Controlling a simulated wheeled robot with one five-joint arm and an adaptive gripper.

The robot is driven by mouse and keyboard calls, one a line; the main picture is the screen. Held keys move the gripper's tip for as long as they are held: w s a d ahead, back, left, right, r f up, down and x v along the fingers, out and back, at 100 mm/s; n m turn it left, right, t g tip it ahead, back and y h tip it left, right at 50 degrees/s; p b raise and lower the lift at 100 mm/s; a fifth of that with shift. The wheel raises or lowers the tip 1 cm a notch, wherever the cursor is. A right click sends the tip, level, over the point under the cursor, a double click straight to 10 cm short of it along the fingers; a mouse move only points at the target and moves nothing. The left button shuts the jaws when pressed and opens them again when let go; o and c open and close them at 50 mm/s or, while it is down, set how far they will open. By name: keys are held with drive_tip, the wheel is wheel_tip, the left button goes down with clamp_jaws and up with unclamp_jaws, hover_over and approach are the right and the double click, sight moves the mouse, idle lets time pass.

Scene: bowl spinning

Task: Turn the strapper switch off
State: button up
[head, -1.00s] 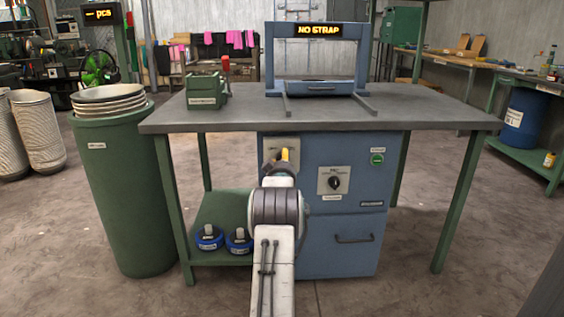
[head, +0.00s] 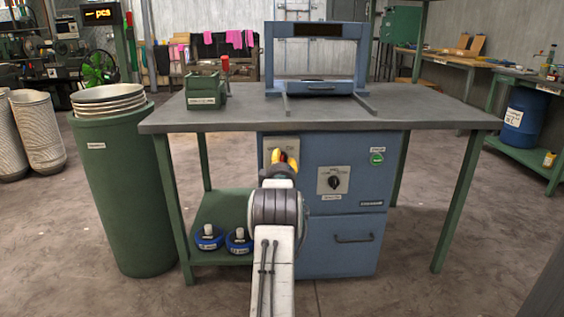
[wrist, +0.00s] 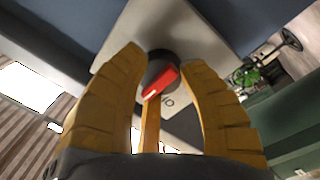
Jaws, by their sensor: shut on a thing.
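The strapper switch (wrist: 160,80) has a red handle on a round black base, set on a light plate (wrist: 195,42) on the blue strapper cabinet (head: 330,235). My gripper (head: 286,163) has yellow fingers and is in front of this plate at the cabinet's upper left. In the wrist view its fingers close around the switch from both sides, with another finger below. The red handle lies tilted between them. In the head view my arm hides most of the switch. The display (head: 318,30) on the strapper's blue frame is dark.
A second black knob (head: 335,182) and a green button (head: 377,159) are right of the switch. The grey tabletop (head: 430,110) overhangs the cabinet. A green bin (head: 125,200) stands at the left, and blue-based items (head: 209,238) sit on the lower shelf.

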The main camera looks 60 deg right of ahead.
drive_tip(key=shift+w+a+r+n, duration=0.1)
drive_tip(key=shift+w+r+n, duration=0.15)
drive_tip(key=shift+n, duration=0.05)
drive_tip(key=o, duration=1.2)
drive_tip(key=shift+f, duration=0.15)
drive_tip(key=shift+s, duration=0.1)
drive_tip(key=shift+f, duration=0.1)
drive_tip(key=shift+s+a, duration=0.15)
drive_tip(key=shift+a, duration=0.05)
drive_tip(key=v, duration=1.1)
drive_tip(key=shift+a, duration=0.2)
drive_tip(key=shift+s, duration=0.1)
